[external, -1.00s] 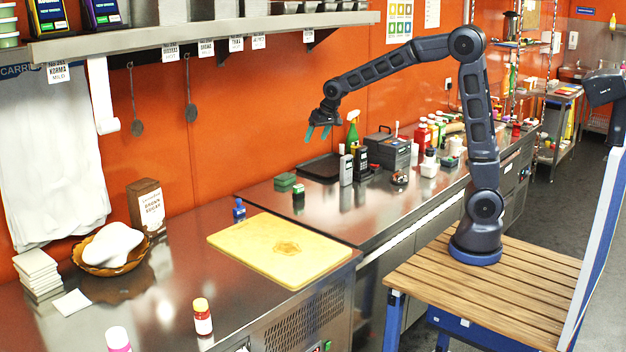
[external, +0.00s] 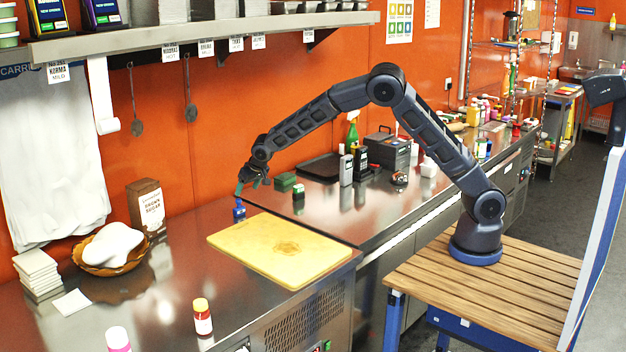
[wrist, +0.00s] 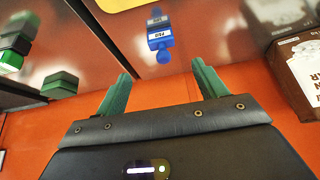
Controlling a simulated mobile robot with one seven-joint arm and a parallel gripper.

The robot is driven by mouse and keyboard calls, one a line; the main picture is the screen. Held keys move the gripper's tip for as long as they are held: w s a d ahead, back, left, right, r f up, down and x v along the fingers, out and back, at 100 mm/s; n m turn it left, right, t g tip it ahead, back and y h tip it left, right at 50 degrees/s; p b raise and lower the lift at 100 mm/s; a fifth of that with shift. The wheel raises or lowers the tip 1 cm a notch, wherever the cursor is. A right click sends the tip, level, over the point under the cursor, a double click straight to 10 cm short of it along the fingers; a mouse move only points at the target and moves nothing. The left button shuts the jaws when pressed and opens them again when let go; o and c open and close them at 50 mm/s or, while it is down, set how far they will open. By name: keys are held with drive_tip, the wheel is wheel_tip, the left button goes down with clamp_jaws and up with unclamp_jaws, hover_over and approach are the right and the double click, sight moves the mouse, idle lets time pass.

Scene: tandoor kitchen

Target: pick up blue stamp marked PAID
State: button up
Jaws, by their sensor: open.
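The blue stamp (external: 239,210) stands upright on the steel counter, near the back left corner of the yellow cutting board. In the wrist view the blue stamp (wrist: 159,40) shows a white label and lies beyond the fingertips, between their lines. My gripper (external: 253,187) is above the counter, a little above and to the right of the stamp in the external view. Its two green fingers (wrist: 160,77) are apart, with nothing between them. The gripper is not touching the stamp.
The yellow cutting board (external: 280,248) lies in front of the stamp. Green stamps (external: 285,181) stand to its right on the counter. A brown sugar box (external: 147,205) stands to the left, near the orange wall (external: 225,120). Bare counter lies between box and stamp.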

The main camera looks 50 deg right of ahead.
sight(240, 206)
drive_tip(key=shift+s+a+x, duration=0.1)
drive_tip(key=shift+x, duration=2.65)
drive_tip(key=shift+s+a+x, duration=0.1)
drive_tip(key=shift+x, duration=2.65)
drive_tip(key=shift+f, duration=0.15)
drive_tip(key=shift+c, duration=0.2)
drive_tip(key=c, duration=1)
